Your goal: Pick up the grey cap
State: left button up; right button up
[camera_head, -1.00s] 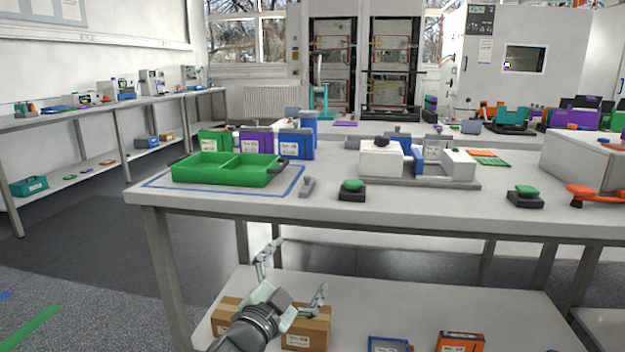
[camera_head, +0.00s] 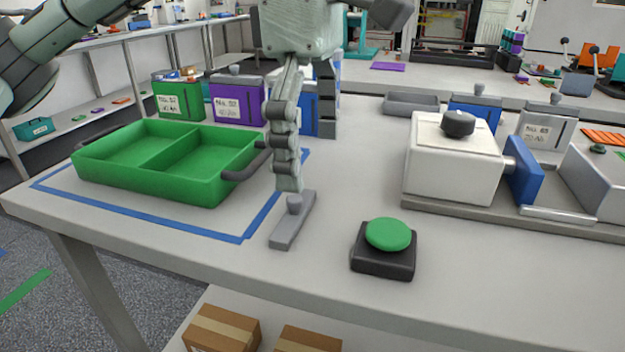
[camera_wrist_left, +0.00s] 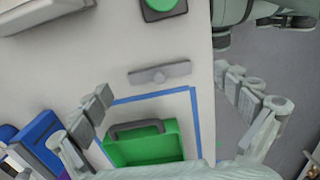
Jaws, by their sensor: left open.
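The grey cap (camera_head: 290,228), a flat grey bar with a small round knob, lies on the white table between the green tray and the green button. It also shows in the left wrist view (camera_wrist_left: 176,71), lying crosswise between the spread fingers. My left gripper (camera_head: 289,186) is open and points down just above the cap. In the head view its near finger overlaps the area right behind the knob. Both fingers show apart in the wrist view (camera_wrist_left: 164,86), with nothing held. Whether a finger touches the cap cannot be told. My right gripper is not in view.
A green two-part tray (camera_head: 205,190) stands left, inside a blue tape outline (camera_head: 140,217). A green button on a black base (camera_head: 384,262) is close at right. A white device (camera_head: 452,175) stands further right. Batteries (camera_head: 180,102) line the back. The table's front edge is near.

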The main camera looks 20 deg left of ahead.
aim_at(294, 198)
pick_arm(q)
jog(key=shift+w+a+r+y, duration=0.1)
jog(key=shift+w+a+y, duration=0.25)
jog(key=shift+a, duration=0.35)
jog(key=shift+a+f, duration=0.1)
jog(key=shift+f, duration=0.25)
jog(key=f, duration=0.3)
jog(key=a+f, duration=0.1)
jog(key=f, duration=0.1)
jog(key=shift+s+f, duration=0.15)
jog(key=shift+f, duration=0.65)
jog(key=shift+d, duration=0.1)
jog(key=c, duration=1)
